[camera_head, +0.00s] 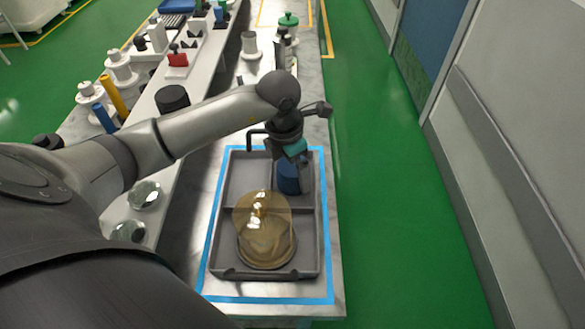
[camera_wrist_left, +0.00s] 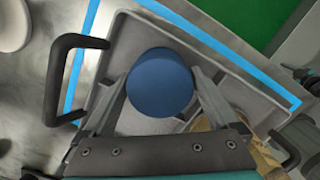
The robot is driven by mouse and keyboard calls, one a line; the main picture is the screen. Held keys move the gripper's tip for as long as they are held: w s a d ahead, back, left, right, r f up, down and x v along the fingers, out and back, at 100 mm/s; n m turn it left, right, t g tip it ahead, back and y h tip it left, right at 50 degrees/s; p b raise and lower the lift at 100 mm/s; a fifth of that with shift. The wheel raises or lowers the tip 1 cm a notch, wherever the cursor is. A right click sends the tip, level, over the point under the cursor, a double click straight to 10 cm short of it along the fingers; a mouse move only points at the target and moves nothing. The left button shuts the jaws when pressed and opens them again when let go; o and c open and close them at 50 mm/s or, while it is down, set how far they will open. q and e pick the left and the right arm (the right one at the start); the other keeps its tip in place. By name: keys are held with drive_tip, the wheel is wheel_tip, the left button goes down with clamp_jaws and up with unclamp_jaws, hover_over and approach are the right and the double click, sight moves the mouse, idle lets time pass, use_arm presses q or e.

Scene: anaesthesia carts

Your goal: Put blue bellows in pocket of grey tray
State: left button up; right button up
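The blue bellows (camera_head: 289,178) is a short blue cylinder within the back right pocket of the grey tray (camera_head: 318,245). Whether its base rests on the pocket floor is hard to tell. My left gripper (camera_head: 293,160) is directly above it, pointing down. In the left wrist view the round top of the bellows (camera_wrist_left: 159,83) lies between the two fingers, which meet its sides; the gripper looks shut on it. The tray also shows in the wrist view (camera_wrist_left: 240,90). My right gripper is not in view.
An amber dome (camera_head: 264,230) stands in the tray's front part. Blue tape (camera_head: 213,240) frames the tray on the counter. A raised shelf (camera_head: 150,105) with several bottles and a black cylinder (camera_head: 172,98) runs along the left. A green-topped item (camera_head: 288,20) stands farther back.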

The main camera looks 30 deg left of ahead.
sight(287, 168)
use_arm(q)
drive_tip(key=shift+o, duration=0.2)
drive_tip(key=shift+r, duration=0.15)
drive_tip(key=shift+r, duration=0.35)
wheel_tip(287, 168, up, 11)
drive_tip(key=s+p, duration=0.1)
drive_tip(key=shift+s+a+r+p, duration=0.2)
drive_tip(key=shift+a+p, duration=0.1)
drive_tip(key=shift+p, duration=0.1)
drive_tip(key=shift+f, duration=0.1)
